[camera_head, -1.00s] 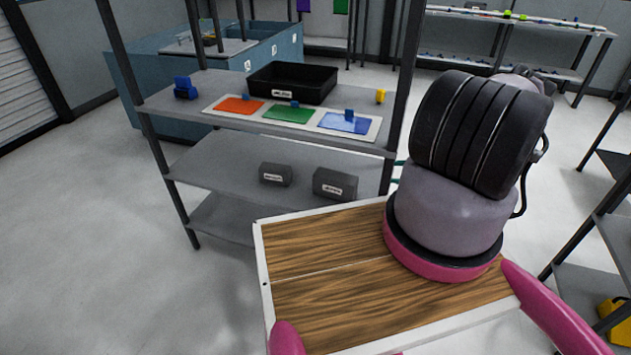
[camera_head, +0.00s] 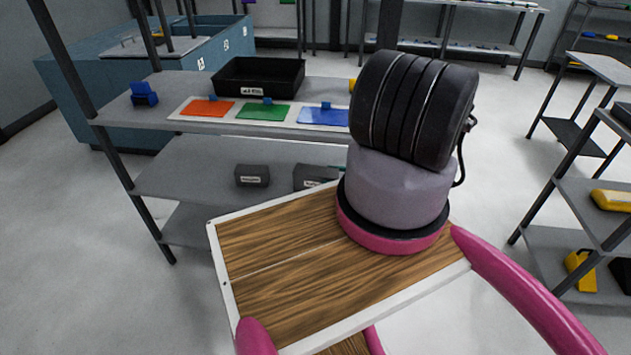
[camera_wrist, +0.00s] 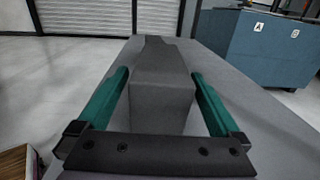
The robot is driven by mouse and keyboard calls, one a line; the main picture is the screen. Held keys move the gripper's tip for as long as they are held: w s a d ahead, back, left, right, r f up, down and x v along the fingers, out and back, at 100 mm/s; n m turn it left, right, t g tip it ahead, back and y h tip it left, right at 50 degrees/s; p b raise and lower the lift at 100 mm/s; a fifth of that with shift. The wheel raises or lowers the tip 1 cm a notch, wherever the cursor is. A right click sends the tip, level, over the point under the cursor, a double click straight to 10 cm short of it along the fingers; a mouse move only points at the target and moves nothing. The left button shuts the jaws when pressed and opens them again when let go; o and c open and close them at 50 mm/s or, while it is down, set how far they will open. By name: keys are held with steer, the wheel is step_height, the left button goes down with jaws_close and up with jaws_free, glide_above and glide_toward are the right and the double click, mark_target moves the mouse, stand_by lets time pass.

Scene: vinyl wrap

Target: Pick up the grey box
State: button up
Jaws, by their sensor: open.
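Two dark grey boxes with white labels sit on the middle shelf in the head view: a left one (camera_head: 252,176) and a right one (camera_head: 309,176), whose right side is hidden behind my arm. In the wrist view, a grey box (camera_wrist: 161,100) stands between the two teal fingers of my gripper (camera_wrist: 160,74). The gripper is open, with a finger along each side of the box; I cannot tell whether they touch it. In the head view my arm hides most of the gripper.
The shelf (camera_head: 185,180) has an upper board (camera_head: 125,115) above the boxes, holding a black bin (camera_head: 258,78), a blue item (camera_head: 144,94) and a panel with coloured rectangles (camera_head: 180,112). Dark posts stand at the shelf's corners. Another rack (camera_head: 560,240) stands at the right.

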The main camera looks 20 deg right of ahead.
mark_target(320, 173)
steer(key=x, duration=0.4)
steer(key=shift+w+a+r, duration=0.1)
steer(key=shift+w+a, duration=0.1)
steer(key=shift+w, duration=0.1)
jaws_close()
